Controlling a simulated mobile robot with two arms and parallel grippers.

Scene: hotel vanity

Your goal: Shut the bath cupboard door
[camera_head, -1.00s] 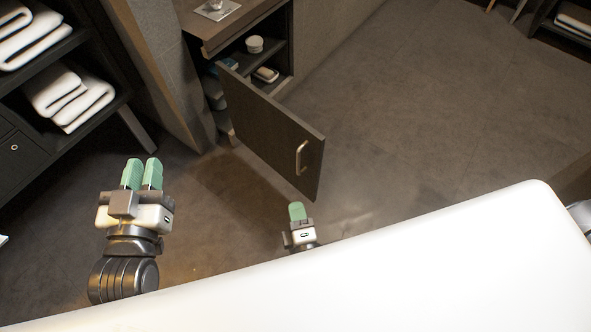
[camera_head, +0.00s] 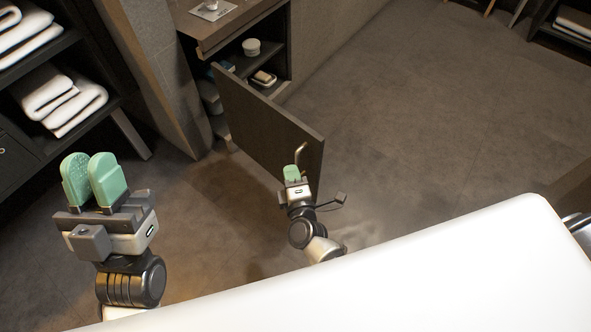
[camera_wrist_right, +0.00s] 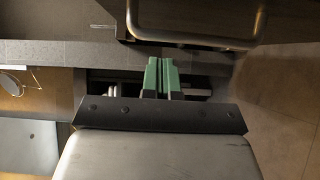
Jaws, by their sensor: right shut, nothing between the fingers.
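The bath cupboard door (camera_head: 265,118) is dark brown and stands wide open, its free edge towards me. Its metal bar handle (camera_head: 300,154) is near that edge; the handle also shows large at the top of the right wrist view (camera_wrist_right: 195,42). My right gripper (camera_head: 291,174) is shut and empty, just in front of the handle; whether it touches the door cannot be told. Its green fingers show pressed together in the wrist view (camera_wrist_right: 160,76). My left gripper (camera_head: 92,180) is in the air at the left, away from the door, its green fingers slightly apart.
The open cupboard (camera_head: 262,65) holds a white jar (camera_head: 251,47) and a soap dish (camera_head: 263,78). A dark shelf with folded white towels (camera_head: 62,98) stands at the left. The floor (camera_head: 420,130) right of the door is clear.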

